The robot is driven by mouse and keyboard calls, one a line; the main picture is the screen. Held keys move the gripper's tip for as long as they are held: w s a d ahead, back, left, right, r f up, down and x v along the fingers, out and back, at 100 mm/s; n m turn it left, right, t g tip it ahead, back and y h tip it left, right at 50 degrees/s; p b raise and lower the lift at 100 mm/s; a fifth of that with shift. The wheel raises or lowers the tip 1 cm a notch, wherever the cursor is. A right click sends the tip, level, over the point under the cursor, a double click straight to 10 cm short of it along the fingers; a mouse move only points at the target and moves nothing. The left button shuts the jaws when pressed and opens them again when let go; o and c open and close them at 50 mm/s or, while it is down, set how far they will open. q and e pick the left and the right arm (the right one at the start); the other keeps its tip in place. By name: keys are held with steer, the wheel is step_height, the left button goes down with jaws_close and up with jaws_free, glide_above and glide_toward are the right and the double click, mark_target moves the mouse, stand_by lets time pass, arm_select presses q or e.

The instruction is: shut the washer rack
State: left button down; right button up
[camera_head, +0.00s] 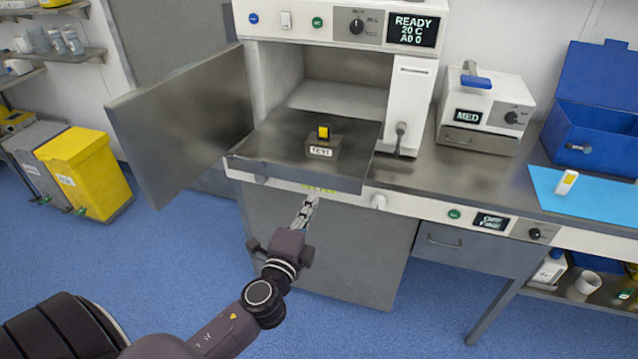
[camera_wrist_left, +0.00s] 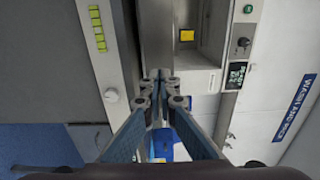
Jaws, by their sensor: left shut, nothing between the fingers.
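The washer rack (camera_head: 255,146) is a dark metal tray. It is pulled out of the open washer chamber (camera_head: 340,98) and sticks out past the counter's front edge. A grey block labelled TEST (camera_head: 337,147) with a yellow piece (camera_head: 323,132) on top stands on it. My left gripper (camera_head: 312,199) is shut and empty, just in front of and below the rack's front edge. In the left wrist view its fingertips (camera_wrist_left: 160,76) are together close to the rack's grey front (camera_wrist_left: 155,35); I cannot tell if they touch. My right gripper is not in view.
The washer door (camera_head: 185,125) stands wide open to the left of the rack. A white unit marked MED (camera_head: 482,112), a blue box (camera_head: 595,125) and a blue mat (camera_head: 590,205) are at the right. A yellow bin (camera_head: 85,175) stands at the left. The floor in front is clear.

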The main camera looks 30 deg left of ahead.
mark_target(322, 180)
arm_select(q)
steer(key=p+x, duration=0.1)
steer(key=x, duration=0.5)
steer(key=shift+w+a, duration=0.1)
steer(key=shift+w, duration=0.05)
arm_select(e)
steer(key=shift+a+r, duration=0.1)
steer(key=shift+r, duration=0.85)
arm_select(q)
steer(key=shift+w, duration=0.15)
